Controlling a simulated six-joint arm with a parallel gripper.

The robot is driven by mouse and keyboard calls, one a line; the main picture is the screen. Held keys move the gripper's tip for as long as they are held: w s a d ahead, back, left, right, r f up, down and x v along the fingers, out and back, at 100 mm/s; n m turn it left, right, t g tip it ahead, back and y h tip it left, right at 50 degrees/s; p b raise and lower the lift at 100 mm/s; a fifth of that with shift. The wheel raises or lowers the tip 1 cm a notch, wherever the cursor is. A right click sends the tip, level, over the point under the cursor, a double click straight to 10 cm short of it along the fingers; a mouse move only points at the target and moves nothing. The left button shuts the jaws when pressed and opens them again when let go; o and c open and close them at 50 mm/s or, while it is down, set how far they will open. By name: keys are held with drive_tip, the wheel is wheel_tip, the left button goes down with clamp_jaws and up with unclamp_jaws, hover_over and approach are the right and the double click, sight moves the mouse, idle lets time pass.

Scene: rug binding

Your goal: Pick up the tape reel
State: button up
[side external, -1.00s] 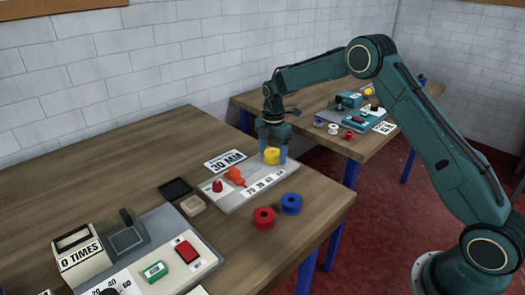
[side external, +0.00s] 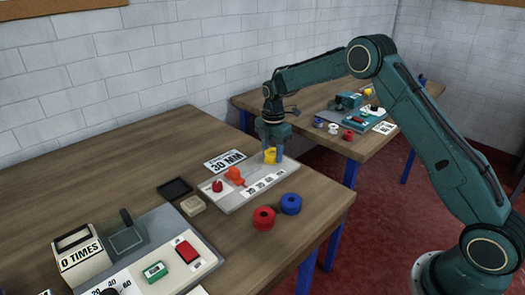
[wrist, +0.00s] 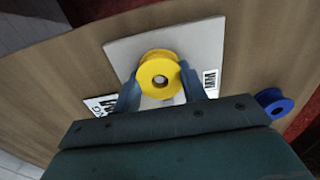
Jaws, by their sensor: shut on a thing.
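The yellow tape reel (side external: 270,157) is at the back right of a grey board on the near table. My gripper (side external: 272,155) points down over it and is shut on it, one finger on each side. In the wrist view the yellow reel (wrist: 160,68) sits between the two fingers (wrist: 161,94), with its centre hole facing the camera. I cannot tell whether the reel still touches the board. A red reel (side external: 264,218) and a blue reel (side external: 291,204) lie on the table in front of the board. The blue reel also shows in the wrist view (wrist: 274,103).
The grey board (side external: 222,203) carries an orange part (side external: 235,176) and a red knob (side external: 217,186) left of the gripper. A black tray (side external: 175,189) and another device (side external: 188,250) are farther left.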

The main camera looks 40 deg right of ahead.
sight(273, 154)
drive_tip(key=shift+r, duration=0.1)
wheel_tip(273, 154, up, 20)
idle(0.7)
drive_tip(key=shift+s, duration=0.15)
idle(0.5)
